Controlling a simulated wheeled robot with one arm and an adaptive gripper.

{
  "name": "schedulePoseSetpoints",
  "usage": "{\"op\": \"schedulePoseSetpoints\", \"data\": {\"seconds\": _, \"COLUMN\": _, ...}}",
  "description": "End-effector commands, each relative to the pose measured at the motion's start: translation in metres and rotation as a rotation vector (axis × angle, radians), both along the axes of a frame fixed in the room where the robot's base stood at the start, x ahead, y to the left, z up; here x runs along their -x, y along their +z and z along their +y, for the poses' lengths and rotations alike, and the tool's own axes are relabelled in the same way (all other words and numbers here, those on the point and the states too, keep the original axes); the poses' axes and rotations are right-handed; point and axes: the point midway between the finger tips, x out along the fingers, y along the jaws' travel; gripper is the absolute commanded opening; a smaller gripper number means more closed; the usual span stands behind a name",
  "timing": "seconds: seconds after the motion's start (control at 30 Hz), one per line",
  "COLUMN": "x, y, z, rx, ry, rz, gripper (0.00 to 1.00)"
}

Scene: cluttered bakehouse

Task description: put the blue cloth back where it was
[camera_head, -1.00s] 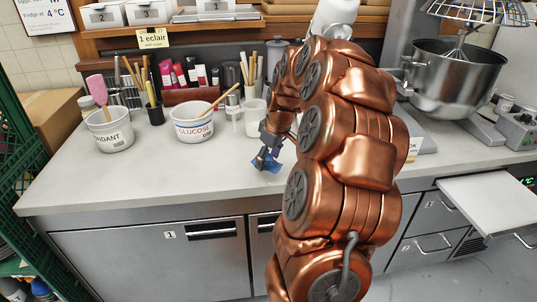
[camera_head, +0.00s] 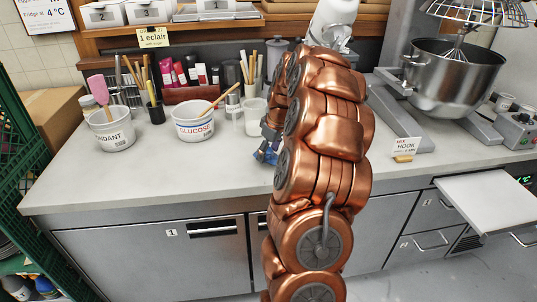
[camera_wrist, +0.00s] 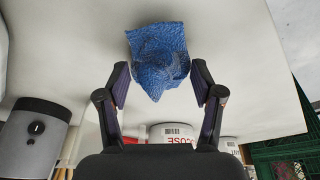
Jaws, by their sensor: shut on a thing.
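The blue cloth (camera_wrist: 158,52) is bunched between the fingertips of my gripper (camera_wrist: 160,80) in the wrist view, with its wider part spread beyond them. In the head view a small part of the cloth (camera_head: 266,155) shows just left of my copper arm, low over the pale worktop (camera_head: 150,185). My gripper (camera_head: 271,140) is partly hidden there behind my arm. I cannot tell whether the cloth touches the worktop.
The glucose tub (camera_head: 193,124), the fondant tub (camera_head: 110,131) and a clear jug (camera_head: 255,117) stand behind and left of the gripper. A steel mixer (camera_head: 455,80) and a small hook sign (camera_head: 407,146) are at right. The worktop's front left is clear.

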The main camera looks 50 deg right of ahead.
Motion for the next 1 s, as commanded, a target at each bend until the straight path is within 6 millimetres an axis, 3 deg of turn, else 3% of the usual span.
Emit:
{"op": "schedulePoseSetpoints", "data": {"seconds": 0.2, "x": 0.001, "y": -0.018, "z": 0.000, "rx": -0.001, "ry": -0.001, "rz": 0.002, "gripper": 0.34}}
{"op": "schedulePoseSetpoints", "data": {"seconds": 0.53, "x": 0.000, "y": -0.022, "z": 0.000, "rx": 0.000, "ry": -0.001, "rz": 0.000, "gripper": 0.34}}
{"op": "schedulePoseSetpoints", "data": {"seconds": 0.57, "x": 0.000, "y": -0.022, "z": 0.000, "rx": 0.000, "ry": -0.001, "rz": 0.000, "gripper": 0.67}}
{"op": "schedulePoseSetpoints", "data": {"seconds": 0.6, "x": 0.000, "y": -0.021, "z": 0.000, "rx": 0.000, "ry": -0.001, "rz": 0.000, "gripper": 0.71}}
{"op": "schedulePoseSetpoints", "data": {"seconds": 0.8, "x": 0.000, "y": -0.021, "z": 0.000, "rx": 0.000, "ry": -0.001, "rz": 0.000, "gripper": 0.92}}
{"op": "schedulePoseSetpoints", "data": {"seconds": 1.0, "x": 0.000, "y": -0.021, "z": 0.000, "rx": 0.000, "ry": -0.001, "rz": 0.000, "gripper": 0.92}}
